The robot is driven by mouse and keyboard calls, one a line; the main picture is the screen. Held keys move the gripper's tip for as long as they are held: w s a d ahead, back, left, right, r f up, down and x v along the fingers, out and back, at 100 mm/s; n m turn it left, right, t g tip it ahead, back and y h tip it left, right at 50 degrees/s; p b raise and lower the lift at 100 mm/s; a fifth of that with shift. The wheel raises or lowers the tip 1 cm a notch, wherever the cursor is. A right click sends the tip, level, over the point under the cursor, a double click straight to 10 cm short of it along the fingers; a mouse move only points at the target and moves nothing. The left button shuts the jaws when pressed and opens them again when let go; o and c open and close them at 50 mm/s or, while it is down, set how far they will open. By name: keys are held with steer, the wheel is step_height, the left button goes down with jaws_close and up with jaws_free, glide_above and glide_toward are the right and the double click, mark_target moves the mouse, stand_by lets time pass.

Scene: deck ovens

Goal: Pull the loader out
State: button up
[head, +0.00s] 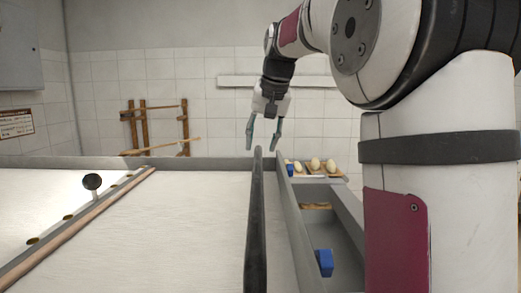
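The loader appears to be the wide bed with a pale cloth-like surface (190,225) and grey metal edges, filling the lower left and middle of the head view. A dark bar (256,225) runs lengthwise over it from the bottom of the picture to just below my gripper. My gripper (264,142) points down with its two fingers apart and nothing between them. It hangs around the bar's far end; the view does not show clearly whether they touch, and the depth between them is hard to judge.
A wooden strip (80,228) and a black knob (92,182) lie at left. At right, a grey trough (347,208) holds a blue block (324,262); pale loaf-like pieces (315,163) sit beyond. A wooden rack (143,128) stands by the tiled wall.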

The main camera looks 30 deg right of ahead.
mark_target(259, 153)
steer(key=shift+x, duration=1.85)
jaws_close()
